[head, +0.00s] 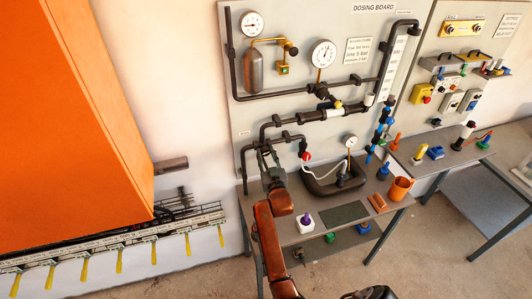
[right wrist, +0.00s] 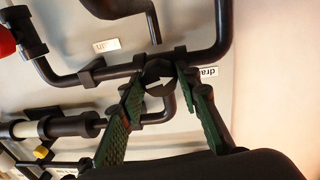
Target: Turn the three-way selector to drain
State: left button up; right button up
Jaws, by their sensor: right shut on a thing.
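The three-way selector (right wrist: 158,72) is a dark handle on the black pipework in the right wrist view, between the green ribbed fingers of my right gripper (right wrist: 158,90). The fingers are shut on it, one on each side, and hide part of it. A label that begins "dra" (right wrist: 209,72) shows beside the right finger, partly covered. Another small white label (right wrist: 106,45) sits further left. In the head view my right gripper (head: 267,155) is at the lower left pipes of the dosing board (head: 300,70); the selector is hard to make out there. My left gripper is not in view.
A red knob (head: 306,156) with a white hose is just right of my gripper. An orange cabinet (head: 70,120) stands left.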

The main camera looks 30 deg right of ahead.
jog(key=shift+m, duration=0.4)
jog(key=o, duration=1.2)
jog(key=shift+d, duration=0.1)
jog(key=shift+c, duration=0.2)
jog(key=shift+r, duration=0.2)
notch_tip(320, 180, up, 10)
jog(key=shift+f, duration=0.2)
